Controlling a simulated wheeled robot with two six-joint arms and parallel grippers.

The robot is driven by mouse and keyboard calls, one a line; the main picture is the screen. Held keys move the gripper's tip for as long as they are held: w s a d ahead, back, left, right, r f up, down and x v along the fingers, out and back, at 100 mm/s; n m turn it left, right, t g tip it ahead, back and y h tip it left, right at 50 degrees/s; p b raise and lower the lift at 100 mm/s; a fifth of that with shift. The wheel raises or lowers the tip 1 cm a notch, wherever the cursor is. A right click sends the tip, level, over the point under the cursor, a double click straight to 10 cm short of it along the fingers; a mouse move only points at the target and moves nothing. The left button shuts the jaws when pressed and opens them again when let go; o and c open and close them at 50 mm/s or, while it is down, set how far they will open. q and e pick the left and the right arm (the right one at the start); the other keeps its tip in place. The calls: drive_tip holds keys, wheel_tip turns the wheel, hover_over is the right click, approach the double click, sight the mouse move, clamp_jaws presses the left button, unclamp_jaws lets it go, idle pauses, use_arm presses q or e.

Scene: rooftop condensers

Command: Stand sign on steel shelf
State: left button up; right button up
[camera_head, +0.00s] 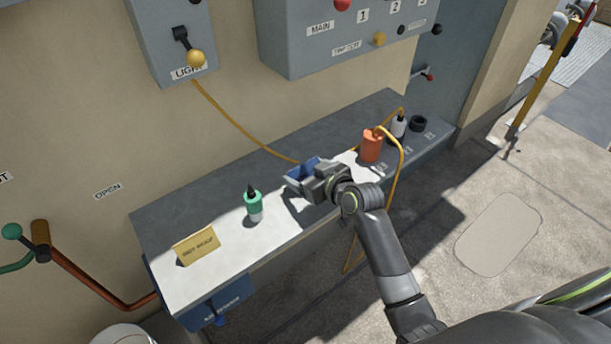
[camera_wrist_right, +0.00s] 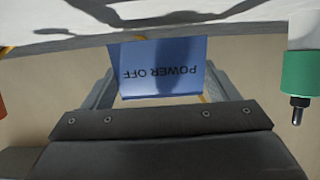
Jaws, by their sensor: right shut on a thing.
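The blue sign (camera_head: 301,169) is between the fingers of my right gripper (camera_head: 313,180), over the middle of the steel shelf (camera_head: 160,222). My right gripper is shut on it. In the right wrist view the blue sign (camera_wrist_right: 165,65) shows the words POWER OFF upside down, with the shelf (camera_wrist_right: 60,35) across the top of the picture. The sign's edge lies close to the shelf surface; I cannot tell if it touches. The fingers hide parts of the sign. My left gripper is not in view.
A yellow sign (camera_head: 197,246) and a green-and-white bottle (camera_head: 253,206) stand left of my gripper. An orange container (camera_head: 371,146), a white bottle (camera_head: 398,127) and a black ring-like item (camera_head: 417,123) are to its right. A yellow cable (camera_head: 236,124) runs to the shelf.

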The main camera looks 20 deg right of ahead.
drive_tip(key=shift+f, duration=0.75)
drive_tip(key=shift+f, duration=0.2)
drive_tip(key=o, duration=0.9)
drive_tip(key=shift+r, duration=0.1)
drive_tip(key=shift+s+r, duration=0.15)
drive_tip(key=b+v, duration=0.1)
drive_tip(key=v, duration=1)
drive_tip(key=shift+s+d+r, duration=0.2)
drive_tip(key=shift+s+r, duration=0.05)
drive_tip(key=shift+s, duration=0.05)
